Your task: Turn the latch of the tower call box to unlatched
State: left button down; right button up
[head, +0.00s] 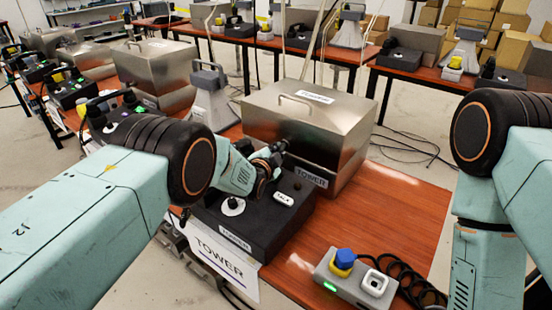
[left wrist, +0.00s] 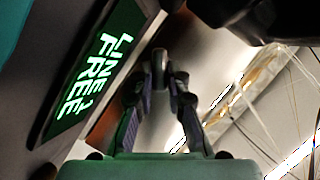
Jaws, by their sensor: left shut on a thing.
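The tower call box (head: 325,110) is a brushed steel box with a handle on its lid and TOWER labels on its lid and front. My left gripper (head: 279,149) is at the lower front face of this box. In the left wrist view, the fingers (left wrist: 160,88) close around a small grey rounded piece, which looks like the latch (left wrist: 160,62). In the head view the gripper hides the latch, and its turn angle cannot be told. My right arm shows at the right edge, but its gripper is out of view.
A black TOWER desk unit (head: 265,240) with knobs sits under my left gripper. Its lit screen (left wrist: 80,85) reads LINE 1 FREE in the left wrist view. A grey button box (head: 345,284) with a coiled cable stands front right. The red-brown tabletop (head: 400,212) is clear at right.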

pick_arm(q)
jog(key=shift+s+d+f+m+t+b, duration=0.15)
jog(key=shift+m+t+b, duration=0.35)
jog(key=shift+m+b, duration=0.65)
jog(key=shift+y, duration=0.3)
jog(key=shift+d, duration=0.1)
jog(key=c, duration=1.3)
grip_release()
jog(key=shift+n, duration=0.25)
